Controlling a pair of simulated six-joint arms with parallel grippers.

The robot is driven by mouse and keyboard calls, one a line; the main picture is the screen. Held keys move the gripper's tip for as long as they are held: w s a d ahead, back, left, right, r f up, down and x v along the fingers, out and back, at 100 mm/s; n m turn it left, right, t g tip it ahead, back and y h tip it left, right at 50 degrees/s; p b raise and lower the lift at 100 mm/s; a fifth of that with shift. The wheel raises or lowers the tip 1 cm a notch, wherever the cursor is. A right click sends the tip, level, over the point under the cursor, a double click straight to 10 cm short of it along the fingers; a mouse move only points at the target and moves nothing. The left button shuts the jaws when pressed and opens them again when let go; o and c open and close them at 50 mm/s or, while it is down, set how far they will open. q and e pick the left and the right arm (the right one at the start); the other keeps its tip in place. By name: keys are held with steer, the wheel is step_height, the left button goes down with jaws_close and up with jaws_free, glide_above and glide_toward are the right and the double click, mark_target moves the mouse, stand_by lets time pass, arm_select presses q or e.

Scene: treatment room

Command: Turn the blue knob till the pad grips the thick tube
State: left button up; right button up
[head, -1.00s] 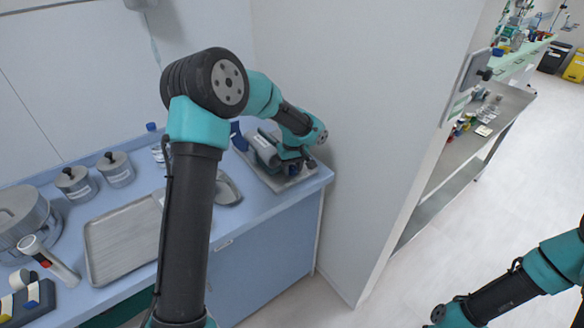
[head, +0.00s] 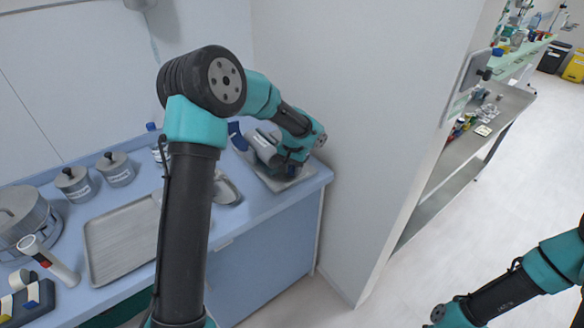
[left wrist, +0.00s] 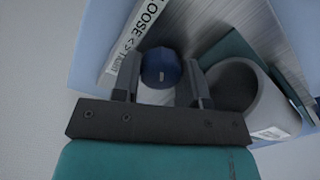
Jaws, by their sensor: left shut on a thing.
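In the left wrist view the blue knob (left wrist: 161,68) sits between the two fingers of my left gripper (left wrist: 160,85). The gripper is shut on it. The thick tube (left wrist: 234,88), grey and hollow, lies just right of the right finger. A teal part (left wrist: 245,55) lies against the tube's far side; I cannot tell whether it is the pad or whether it presses on the tube. In the head view the tube (head: 262,146) shows beside my left wrist, which hides the knob.
A label (left wrist: 135,40) with LOOSE and a partly hidden second word runs beside the knob. The device's base plate (head: 272,181) stands at the blue counter's right end, near the wall. A metal tray (head: 120,245) and lidded jars (head: 75,184) stand to the left.

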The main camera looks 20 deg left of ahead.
mark_target(293, 169)
arm_select(q)
steer(key=m, duration=0.4)
steer(key=shift+m, duration=0.3)
steer(key=m, duration=0.5)
stand_by(0.3)
steer(key=o, duration=0.9)
steer(key=r, duration=1.7)
steer(key=shift+s+d+r, duration=0.2)
steer(key=shift+s+d, duration=0.05)
steer(key=shift+s, duration=0.15)
